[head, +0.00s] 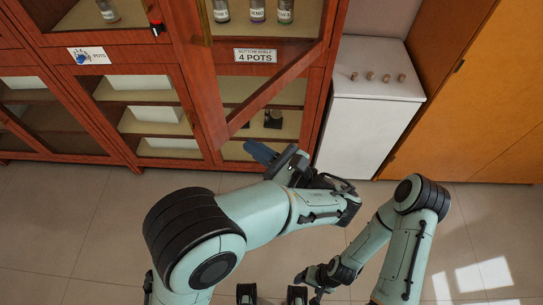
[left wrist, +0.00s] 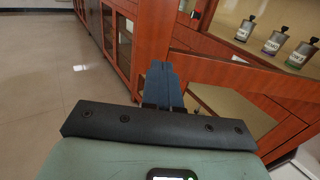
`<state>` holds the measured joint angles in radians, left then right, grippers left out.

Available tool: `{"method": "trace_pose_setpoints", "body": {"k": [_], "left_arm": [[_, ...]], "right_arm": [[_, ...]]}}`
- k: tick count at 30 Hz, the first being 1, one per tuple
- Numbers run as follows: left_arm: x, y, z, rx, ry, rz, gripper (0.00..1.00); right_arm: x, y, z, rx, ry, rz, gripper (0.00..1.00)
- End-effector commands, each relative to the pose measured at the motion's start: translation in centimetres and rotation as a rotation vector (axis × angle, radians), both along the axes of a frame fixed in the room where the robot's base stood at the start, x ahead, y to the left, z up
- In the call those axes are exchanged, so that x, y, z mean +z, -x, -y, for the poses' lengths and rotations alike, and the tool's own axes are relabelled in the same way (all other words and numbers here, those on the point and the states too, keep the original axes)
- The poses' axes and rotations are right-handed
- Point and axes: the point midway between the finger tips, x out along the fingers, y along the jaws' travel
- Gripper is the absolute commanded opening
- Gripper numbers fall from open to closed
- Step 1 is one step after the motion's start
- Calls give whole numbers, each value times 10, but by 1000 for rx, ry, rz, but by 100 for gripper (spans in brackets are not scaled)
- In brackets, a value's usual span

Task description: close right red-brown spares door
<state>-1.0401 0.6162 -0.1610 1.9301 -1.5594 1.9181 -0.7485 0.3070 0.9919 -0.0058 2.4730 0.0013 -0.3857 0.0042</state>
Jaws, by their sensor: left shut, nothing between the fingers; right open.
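The right red-brown door (head: 198,75) stands open at the right end of the cabinet. Its glass shows the shelves behind, and its lower rail (head: 275,88) slants up to the right. My left gripper (head: 262,152) is shut and empty, with blue fingers near the door's lower corner. In the left wrist view the fingers (left wrist: 163,85) overlap the door frame; I cannot tell whether they touch it. My right gripper (head: 272,294) is open and empty at the bottom edge.
Bottles (head: 257,10) stand on the shelf behind the door, above a sign reading "4 pots" (head: 256,56). A white cabinet (head: 362,125) stands to the right, then an orange-brown cupboard (head: 475,110). The tiled floor (head: 70,220) is clear at the left.

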Motion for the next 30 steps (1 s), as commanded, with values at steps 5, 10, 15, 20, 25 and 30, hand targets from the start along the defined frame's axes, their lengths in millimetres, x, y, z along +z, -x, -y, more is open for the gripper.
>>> {"method": "trace_pose_setpoints", "body": {"k": [5,10,15,20,25,30], "left_arm": [[1,-22,-31,4,1,-1,0],[0,-36,-48,1,0,-1,0],[0,-41,-56,0,0,-1,0],[0,-42,-56,-1,0,-1,0],[0,-42,-56,-1,0,-1,0],[0,-45,-62,-10,1,-1,0]], "right_arm": [[3,-2,0,0,0,2,75],[5,-3,0,0,0,3,75],[6,-3,0,0,0,3,75],[6,-3,0,0,0,3,75],[6,-3,0,0,0,3,75],[8,-4,0,0,0,4,75]]}}
